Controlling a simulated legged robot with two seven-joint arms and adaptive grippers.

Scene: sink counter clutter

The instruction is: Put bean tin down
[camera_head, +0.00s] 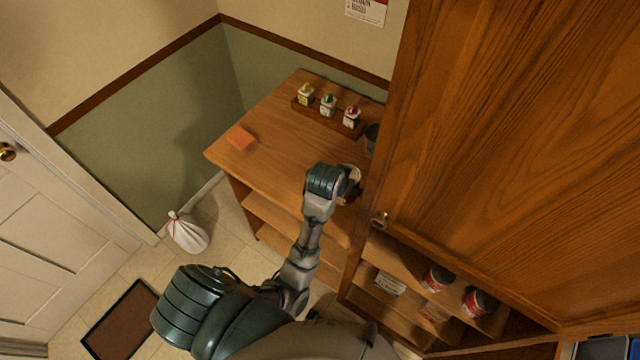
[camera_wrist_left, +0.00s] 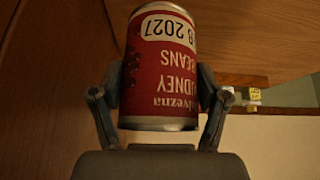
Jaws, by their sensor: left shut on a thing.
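In the head view my left gripper (camera_head: 345,185) is over the right part of the wooden counter top (camera_head: 285,150), beside the cabinet. My own wrist hides most of the tin there, so I cannot tell whether it touches the counter. My right gripper is not in view.
An orange sponge (camera_head: 241,137) lies at the counter's left. A wooden rack with several small bottles (camera_head: 328,104) stands at the back, near a dark cup (camera_head: 372,138). The large wooden cabinet door (camera_head: 500,150) is close on the right. Two red tins (camera_head: 437,278) stand on a lower shelf.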

